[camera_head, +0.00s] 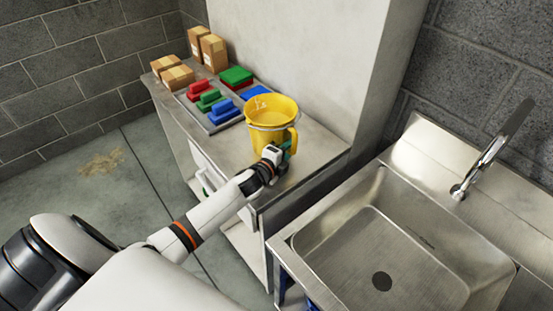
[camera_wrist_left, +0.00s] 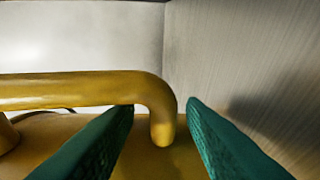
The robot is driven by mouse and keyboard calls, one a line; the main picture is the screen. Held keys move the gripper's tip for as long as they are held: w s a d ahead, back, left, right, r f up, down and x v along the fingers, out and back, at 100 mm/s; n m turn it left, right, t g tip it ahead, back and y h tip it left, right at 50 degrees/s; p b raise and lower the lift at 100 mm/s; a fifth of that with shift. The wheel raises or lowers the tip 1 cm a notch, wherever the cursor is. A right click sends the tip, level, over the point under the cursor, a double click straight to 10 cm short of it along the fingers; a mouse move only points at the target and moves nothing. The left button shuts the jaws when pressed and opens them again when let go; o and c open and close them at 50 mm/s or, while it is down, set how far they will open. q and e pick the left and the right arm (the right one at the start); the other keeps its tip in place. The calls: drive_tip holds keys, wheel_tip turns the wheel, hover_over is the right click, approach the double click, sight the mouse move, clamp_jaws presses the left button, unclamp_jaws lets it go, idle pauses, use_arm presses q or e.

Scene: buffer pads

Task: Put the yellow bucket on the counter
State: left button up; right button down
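The yellow bucket (camera_head: 268,116) stands upright on the grey counter (camera_head: 318,147), near its right end and close to the back wall. Its side handle (camera_head: 293,138) faces my left gripper (camera_head: 284,150). In the left wrist view the bent yellow handle (camera_wrist_left: 162,115) shows between the two green fingers of my left gripper (camera_wrist_left: 160,105). The fingers are apart, with a visible gap on either side of the handle. In the head view my gripper covers part of the bucket's lower front. My right gripper is not in view.
Left of the bucket, a tray (camera_head: 222,124) holds red, green and blue pads. Several cardboard boxes (camera_head: 178,77) stand at the counter's far left. A steel sink (camera_head: 380,245) with a tall faucet (camera_head: 490,155) is at the right. Drawers lie below the counter's front edge.

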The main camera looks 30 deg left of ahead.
use_arm(q)
drive_tip(key=s, duration=0.3)
drive_tip(key=s+r, duration=0.1)
drive_tip(key=s, duration=0.3)
drive_tip(key=s+r+b, duration=0.1)
drive_tip(key=s, duration=0.3)
drive_tip(key=shift+a+r, duration=0.2)
idle(1.0)
